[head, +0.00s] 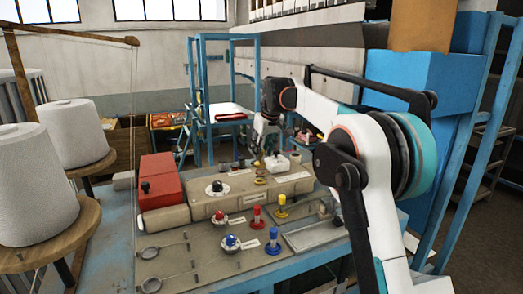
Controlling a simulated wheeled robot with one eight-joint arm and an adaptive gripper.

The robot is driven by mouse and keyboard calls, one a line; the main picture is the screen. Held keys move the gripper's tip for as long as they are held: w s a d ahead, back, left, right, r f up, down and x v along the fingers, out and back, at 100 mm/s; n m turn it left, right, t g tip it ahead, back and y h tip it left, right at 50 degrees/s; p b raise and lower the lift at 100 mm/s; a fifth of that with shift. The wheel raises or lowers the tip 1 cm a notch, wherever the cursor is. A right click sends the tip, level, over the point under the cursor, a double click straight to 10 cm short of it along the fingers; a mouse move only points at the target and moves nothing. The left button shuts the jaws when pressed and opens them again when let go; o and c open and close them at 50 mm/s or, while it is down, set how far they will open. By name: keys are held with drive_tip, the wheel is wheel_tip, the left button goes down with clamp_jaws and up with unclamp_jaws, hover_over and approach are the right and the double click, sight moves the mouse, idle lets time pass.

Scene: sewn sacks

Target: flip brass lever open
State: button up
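A control panel (217,257) with knobs and levers lies on the blue-framed table. I cannot say for sure which fitting is the brass lever. Small brass-coloured parts (260,181) sit on the panel's beige raised housing, near its back. Another small brownish fitting (324,208) stands at the panel's right side. My gripper (258,154) points down over the back of the panel, close to a white block (277,163). It is small and dark here, so its fingers and any contact are unclear.
A red box (160,189) stands at the panel's left. Red (257,217), yellow (282,206) and blue (273,241) upright knobs stand in front. Large white thread cones (72,132) are at the left. My arm covers the right side.

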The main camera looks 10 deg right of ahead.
drive_tip(key=shift+x, duration=0.9)
clamp_jaws()
drive_tip(key=shift+w+r+g+h, duration=0.3)
drive_tip(key=shift+w+g, duration=0.2)
drive_tip(key=shift+g, duration=0.4)
drive_tip(key=shift+f+g, duration=0.2)
drive_tip(key=shift+g, duration=0.3)
